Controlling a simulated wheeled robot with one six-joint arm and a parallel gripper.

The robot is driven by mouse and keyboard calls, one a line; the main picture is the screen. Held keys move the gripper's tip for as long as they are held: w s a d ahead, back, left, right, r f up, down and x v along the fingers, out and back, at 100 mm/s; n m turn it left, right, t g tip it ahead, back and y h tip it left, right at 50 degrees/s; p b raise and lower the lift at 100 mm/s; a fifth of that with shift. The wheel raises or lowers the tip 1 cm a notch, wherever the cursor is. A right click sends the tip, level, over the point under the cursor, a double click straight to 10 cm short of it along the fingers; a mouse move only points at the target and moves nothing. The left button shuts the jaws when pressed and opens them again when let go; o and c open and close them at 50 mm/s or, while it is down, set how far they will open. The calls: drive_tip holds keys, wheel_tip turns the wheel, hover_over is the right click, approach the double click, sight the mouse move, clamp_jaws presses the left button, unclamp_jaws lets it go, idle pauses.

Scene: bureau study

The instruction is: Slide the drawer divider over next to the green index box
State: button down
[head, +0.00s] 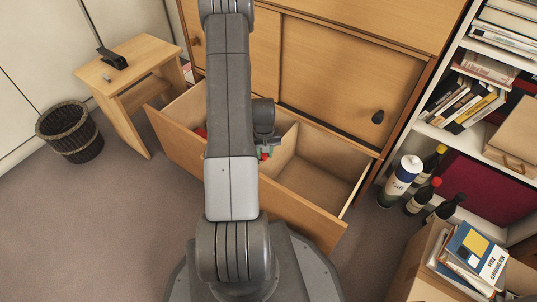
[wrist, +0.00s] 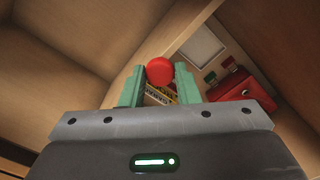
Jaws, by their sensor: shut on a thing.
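The drawer divider (head: 284,144) is a wooden board standing across the open drawer, and it also shows in the wrist view (wrist: 184,30). A red knob (wrist: 159,71) sits at the divider's top edge. My gripper (head: 266,152) reaches down into the drawer; in the wrist view its green fingers (wrist: 158,84) stand on either side of the knob and are shut on it. I cannot make out the green index box for certain; small green pieces (wrist: 210,77) show in the filled compartment. My arm hides much of that compartment in the head view.
The drawer compartment (head: 316,187) right of the divider in the head view is empty. The other holds a red object (wrist: 236,86), a pale flat item (wrist: 203,47) and a yellow striped item (wrist: 160,94).

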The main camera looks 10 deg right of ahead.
drive_tip(key=c, duration=1.1)
unclamp_jaws()
wheel_tip(320, 180, up, 14)
drive_tip(key=p, duration=0.4)
drive_tip(key=shift+p, duration=0.4)
drive_tip(key=shift+f, duration=0.15)
wheel_tip(320, 180, down, 14)
drive_tip(key=b, duration=0.5)
drive_tip(key=shift+s+d, duration=0.45)
